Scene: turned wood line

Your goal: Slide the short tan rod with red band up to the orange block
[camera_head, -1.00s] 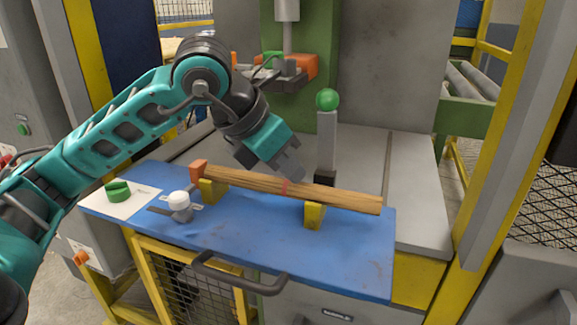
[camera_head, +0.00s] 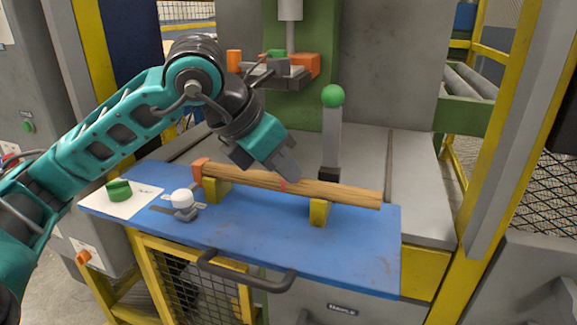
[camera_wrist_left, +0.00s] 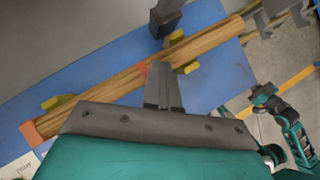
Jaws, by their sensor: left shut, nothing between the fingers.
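The tan rod (camera_head: 335,193) with a red band (camera_head: 283,184) lies across two yellow supports. Its left end meets the orange block (camera_head: 199,172) or lies very close; I cannot tell whether a small gap remains. My left gripper (camera_head: 291,173) is shut and empty, its fingertips at the rod beside the band. In the left wrist view, the shut fingers (camera_wrist_left: 161,78) overlap the rod (camera_wrist_left: 195,47) just right of the band (camera_wrist_left: 143,68); contact is not certain. The orange block (camera_wrist_left: 30,132) is at the lower left there.
The supports (camera_head: 319,213) stand on a blue board (camera_head: 250,235) with a grey handle (camera_head: 245,284). A white knob (camera_head: 182,198) and a green piece (camera_head: 119,190) on a white sheet are at left. A green-topped grey post (camera_head: 331,140) rises behind the rod.

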